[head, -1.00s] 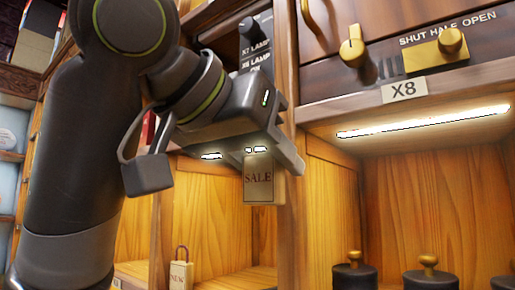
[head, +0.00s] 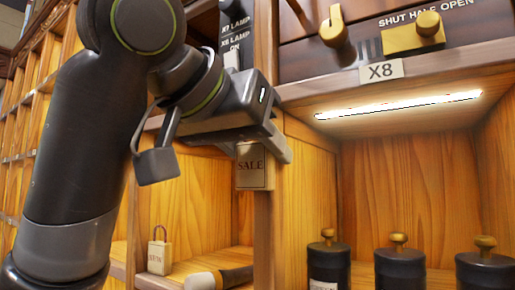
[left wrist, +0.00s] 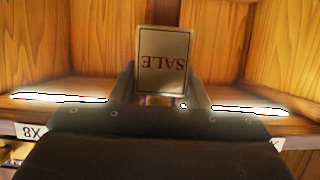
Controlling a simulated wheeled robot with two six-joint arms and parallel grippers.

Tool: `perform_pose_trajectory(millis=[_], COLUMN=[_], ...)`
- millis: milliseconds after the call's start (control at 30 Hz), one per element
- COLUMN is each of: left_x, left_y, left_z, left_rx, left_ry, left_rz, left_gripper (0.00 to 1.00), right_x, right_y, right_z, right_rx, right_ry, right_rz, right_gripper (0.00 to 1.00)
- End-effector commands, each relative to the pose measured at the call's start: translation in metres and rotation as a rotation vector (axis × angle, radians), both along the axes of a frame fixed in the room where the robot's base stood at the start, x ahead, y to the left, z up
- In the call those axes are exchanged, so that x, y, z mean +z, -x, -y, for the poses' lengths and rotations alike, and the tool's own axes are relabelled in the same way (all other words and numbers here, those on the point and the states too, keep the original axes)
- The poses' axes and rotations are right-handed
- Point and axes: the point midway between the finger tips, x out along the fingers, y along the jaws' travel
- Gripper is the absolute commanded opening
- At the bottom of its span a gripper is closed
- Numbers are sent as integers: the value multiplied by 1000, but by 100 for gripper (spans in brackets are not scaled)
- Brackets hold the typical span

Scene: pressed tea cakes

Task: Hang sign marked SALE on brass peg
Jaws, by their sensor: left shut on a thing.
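The tan SALE sign (head: 251,168) hangs upright below my left gripper (head: 266,146) in the head view, in front of the cabinet's upright divider. My left gripper is shut on its top part. In the left wrist view the SALE sign (left wrist: 163,58) shows upside down, its lettering facing the camera, between the fingers of my left gripper (left wrist: 160,98). I cannot make out the brass peg for certain in either view. My right gripper is not in view.
Another tan tag (head: 159,256) with a loop stands on the lower left shelf, near a dark rod (head: 236,276). Several dark canisters with brass knobs (head: 398,262) stand in the right compartment below a lit strip (head: 400,104). The X8 label (head: 381,71) is above.

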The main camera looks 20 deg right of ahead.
Motion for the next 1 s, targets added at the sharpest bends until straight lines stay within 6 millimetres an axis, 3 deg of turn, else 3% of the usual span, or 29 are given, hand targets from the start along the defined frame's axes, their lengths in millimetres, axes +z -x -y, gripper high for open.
perform_pose_trajectory(millis=[267,300,467,667,933,1000], left_x=[0,0,0,0,0,0], left_y=[0,0,0,0,0,0], left_z=[0,0,0,0,0,0], left_rx=[0,0,0,0,0,0], left_ry=[1,1,1,1,0,0], left_rz=[1,1,1,1,0,0], left_gripper=[19,42,63,67,99,100], right_x=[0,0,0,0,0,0], right_y=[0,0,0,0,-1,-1], right_z=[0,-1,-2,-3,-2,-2], right_rx=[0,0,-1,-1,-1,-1], right_ry=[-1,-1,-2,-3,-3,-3], right_rz=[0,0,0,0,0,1], right_gripper=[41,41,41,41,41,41])
